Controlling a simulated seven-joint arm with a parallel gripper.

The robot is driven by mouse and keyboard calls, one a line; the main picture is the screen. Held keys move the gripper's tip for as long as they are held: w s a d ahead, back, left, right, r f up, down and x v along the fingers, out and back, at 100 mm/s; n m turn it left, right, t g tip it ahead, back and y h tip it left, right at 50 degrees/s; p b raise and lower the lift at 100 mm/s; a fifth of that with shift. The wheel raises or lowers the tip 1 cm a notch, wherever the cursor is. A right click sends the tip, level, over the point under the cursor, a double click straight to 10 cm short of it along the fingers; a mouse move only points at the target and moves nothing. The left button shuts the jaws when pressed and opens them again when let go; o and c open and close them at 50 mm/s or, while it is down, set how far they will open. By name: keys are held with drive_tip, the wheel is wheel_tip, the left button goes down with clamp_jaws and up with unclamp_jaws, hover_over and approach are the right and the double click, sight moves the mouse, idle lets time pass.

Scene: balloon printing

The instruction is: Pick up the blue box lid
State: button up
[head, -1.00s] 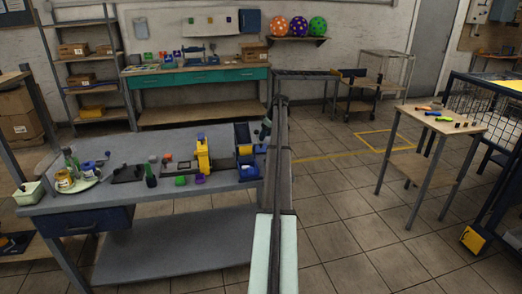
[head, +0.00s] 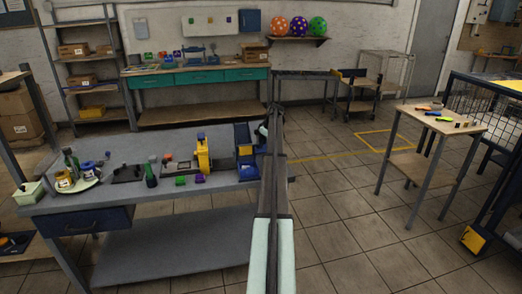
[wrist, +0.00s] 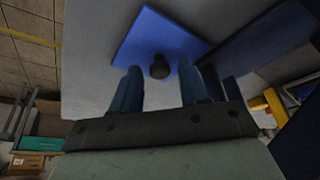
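The blue box lid (wrist: 150,40) shows in the wrist view as a flat blue square with a round dark knob (wrist: 159,66). It lies on the grey workbench top. My gripper (wrist: 162,82) is open, with its two dark blue fingers apart and the knob between them in the picture. I cannot tell whether the fingers touch the lid. In the head view my gripper (head: 262,130) is at the right end of the bench, and my arm hides this area; I cannot make out the lid there.
A blue stand (head: 244,152) is close beside my gripper on the grey bench (head: 110,200). A yellow device (head: 203,153), a green cube (head: 181,181), a purple piece (head: 199,178) and bottles stand farther left.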

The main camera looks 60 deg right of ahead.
sight(263, 149)
clamp_jaws()
idle(0.3)
drive_tip(key=shift+r, duration=0.4)
wheel_tip(263, 149, up, 9)
drive_tip(key=s, duration=0.1)
drive_tip(key=s+a+r+m, duration=0.1)
drive_tip(key=s+a+r, duration=0.1)
drive_tip(key=s+a, duration=0.3)
drive_tip(key=s+a+r+m, duration=0.1)
drive_tip(key=s+a+r, duration=0.15)
drive_tip(key=s, duration=0.55)
drive_tip(key=w+a+f+n, duration=0.1)
drive_tip(key=w+a, duration=0.2)
drive_tip(key=a, duration=0.4)
drive_tip(key=w+a+f+n, duration=0.1)
drive_tip(key=w+a+f, duration=0.1)
drive_tip(key=w+a, duration=0.2)
drive_tip(key=a, duration=0.3)
drive_tip(key=shift+w+a, duration=0.15)
